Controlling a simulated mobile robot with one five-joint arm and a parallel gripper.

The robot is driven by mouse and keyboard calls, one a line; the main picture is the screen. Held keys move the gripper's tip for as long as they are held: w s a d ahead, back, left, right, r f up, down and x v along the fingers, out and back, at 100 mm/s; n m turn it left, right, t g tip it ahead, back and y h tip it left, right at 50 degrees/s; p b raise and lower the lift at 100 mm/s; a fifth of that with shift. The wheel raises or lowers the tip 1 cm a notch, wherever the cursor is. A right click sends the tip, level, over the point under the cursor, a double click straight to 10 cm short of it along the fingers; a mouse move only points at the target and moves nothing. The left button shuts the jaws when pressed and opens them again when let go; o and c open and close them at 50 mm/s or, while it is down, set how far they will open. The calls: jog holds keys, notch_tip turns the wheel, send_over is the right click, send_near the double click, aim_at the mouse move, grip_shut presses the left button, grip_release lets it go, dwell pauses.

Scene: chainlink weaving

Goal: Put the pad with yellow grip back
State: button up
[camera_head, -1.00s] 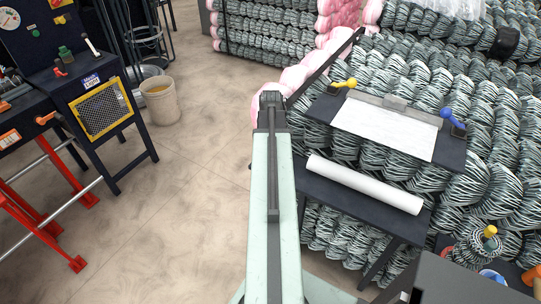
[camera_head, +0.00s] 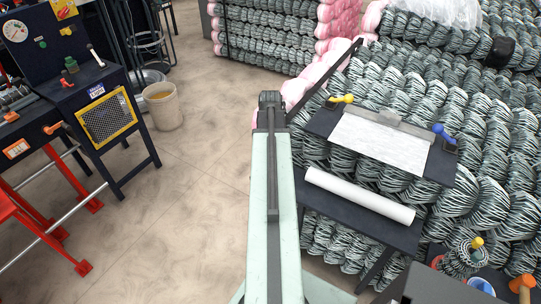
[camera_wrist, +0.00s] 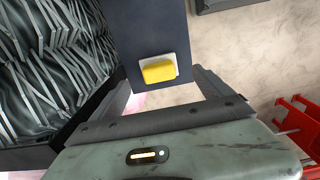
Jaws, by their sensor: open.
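A yellow-handled piece (camera_head: 341,99) sits at the left end of a dark tilted board (camera_head: 318,122) in the head view. I cannot tell for sure that it is the pad. A blue-handled piece (camera_head: 444,133) sits at the board's right end. My gripper is hidden behind the end of my arm in the head view. In the wrist view, my gripper (camera_wrist: 160,88) is open and its dark fingers stand wide apart. A yellow block on a white plate (camera_wrist: 158,70) shows between them, on a dark panel (camera_wrist: 158,25). No contact with the fingers is visible.
Striped coils (camera_head: 480,90) fill the right side. A white roll (camera_head: 360,195) lies on a dark shelf below the board. A cart with a yellow-framed mesh (camera_head: 106,117) and a bucket (camera_head: 162,106) stand left. Open floor (camera_head: 190,200) lies left of my arm.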

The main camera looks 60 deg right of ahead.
notch_tip(320, 180, up, 2)
jog(key=shift+r+p, duration=0.1)
jog(key=shift+p, duration=0.35)
jog(key=shift+f, duration=0.2)
jog(key=w+a, duration=0.9)
jog(key=a, duration=0.3)
jog(key=w+a, duration=0.9)
jog(key=a, duration=0.2)
jog(key=w+a, duration=0.1)
jog(key=a, duration=1.2)
jog(key=w+a, duration=0.2)
jog(key=a, duration=1.2)
jog(key=shift+w+a, duration=0.15)
jog(key=shift+w, duration=0.15)
